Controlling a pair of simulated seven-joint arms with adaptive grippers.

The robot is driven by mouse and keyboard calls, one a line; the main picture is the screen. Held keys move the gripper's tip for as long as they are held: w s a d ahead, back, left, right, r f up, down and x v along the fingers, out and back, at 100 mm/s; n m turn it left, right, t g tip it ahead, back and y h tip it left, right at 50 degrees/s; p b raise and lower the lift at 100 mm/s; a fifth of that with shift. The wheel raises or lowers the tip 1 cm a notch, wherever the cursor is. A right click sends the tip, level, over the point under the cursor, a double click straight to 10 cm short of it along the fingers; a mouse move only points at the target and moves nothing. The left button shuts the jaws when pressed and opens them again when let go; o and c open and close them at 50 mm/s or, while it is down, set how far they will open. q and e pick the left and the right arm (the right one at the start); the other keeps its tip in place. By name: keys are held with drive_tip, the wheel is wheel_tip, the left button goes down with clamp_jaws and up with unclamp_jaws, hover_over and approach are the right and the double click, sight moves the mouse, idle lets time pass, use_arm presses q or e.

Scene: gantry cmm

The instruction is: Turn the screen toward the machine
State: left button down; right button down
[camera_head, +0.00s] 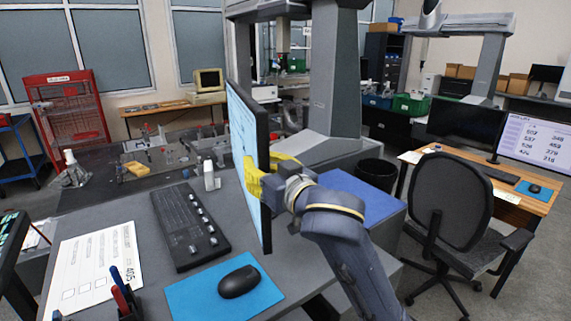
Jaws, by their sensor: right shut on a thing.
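The screen (246,135) stands upright on the grey desk, seen nearly edge-on, its lit face turned to the left and its dark back to the right. My right gripper (256,178) has yellow fingers and is shut on the screen's edge at its lower right side. The fingertips are partly hidden by the screen. The measuring machine, with a grey gantry column (333,80) and a dark granite table (100,180), stands behind the desk. My left gripper is not in view.
On the desk are a control panel (188,226), a black mouse (239,281) on a blue mat (205,300), a paper sheet (95,268) and a pen holder (127,303). An office chair (452,205) and a wooden desk (520,200) stand to the right.

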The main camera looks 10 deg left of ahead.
drive_tip(key=shift+s+a, duration=0.2)
drive_tip(key=shift+a, duration=0.4)
drive_tip(key=shift+s+a, duration=0.2)
drive_tip(key=shift+a, duration=0.35)
drive_tip(key=c, duration=1.3)
unclamp_jaws()
drive_tip(key=shift+v, duration=3.75)
drive_tip(key=shift+d, duration=0.1)
